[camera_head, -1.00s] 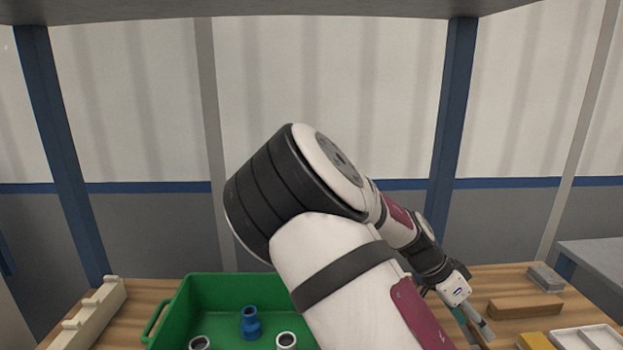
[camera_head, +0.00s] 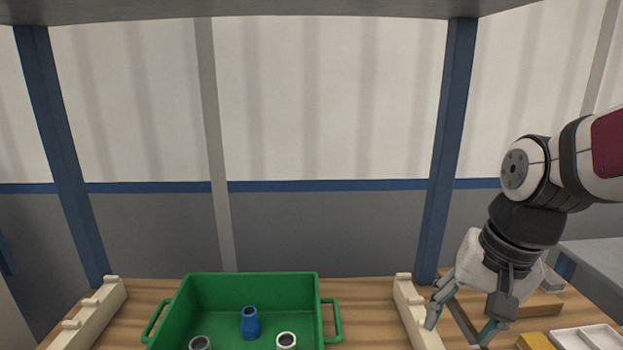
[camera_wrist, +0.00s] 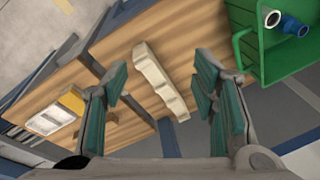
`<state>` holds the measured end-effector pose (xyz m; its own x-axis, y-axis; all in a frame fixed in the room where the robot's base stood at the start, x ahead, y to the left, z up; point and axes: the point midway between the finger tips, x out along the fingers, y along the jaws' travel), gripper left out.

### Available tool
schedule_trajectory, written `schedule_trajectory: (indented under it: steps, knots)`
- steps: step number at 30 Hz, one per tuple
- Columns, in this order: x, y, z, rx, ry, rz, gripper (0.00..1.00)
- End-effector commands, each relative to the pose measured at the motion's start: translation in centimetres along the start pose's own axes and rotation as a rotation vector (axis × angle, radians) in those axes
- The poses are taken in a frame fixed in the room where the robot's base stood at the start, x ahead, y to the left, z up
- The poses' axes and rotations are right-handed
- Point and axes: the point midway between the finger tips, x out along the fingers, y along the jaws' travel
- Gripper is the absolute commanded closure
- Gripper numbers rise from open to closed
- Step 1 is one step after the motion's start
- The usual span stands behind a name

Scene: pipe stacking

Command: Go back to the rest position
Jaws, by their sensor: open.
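My gripper (camera_head: 461,330) hangs at the right of the head view, fingers pointing down, beside the right cream notched rack (camera_head: 413,312). In the wrist view my gripper (camera_wrist: 160,97) is open, its two teal-padded fingers wide apart with nothing between the pads. The cream rack (camera_wrist: 160,82) lies beyond the fingers on the wooden table, apart from them as far as I can see.
A green bin (camera_head: 252,286) at the centre holds a blue pipe piece (camera_head: 250,323) and two pale-rimmed pipes (camera_head: 286,340). Another cream rack (camera_head: 92,312) is at left. A white tray (camera_head: 588,339) and yellow block (camera_head: 535,341) are at right.

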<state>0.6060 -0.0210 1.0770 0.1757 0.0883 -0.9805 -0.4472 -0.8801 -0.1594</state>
Motion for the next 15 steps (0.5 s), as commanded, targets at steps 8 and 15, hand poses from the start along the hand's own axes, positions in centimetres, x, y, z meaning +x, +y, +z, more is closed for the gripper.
schedule_trajectory:
  steps: [8, 15]
  knots:
    - [-5.4, 0.2, 4.3, -0.281, 0.176, -0.050, 0.47]
    - [-7.5, 0.8, 7.0, -0.443, 0.293, -0.013, 0.47]
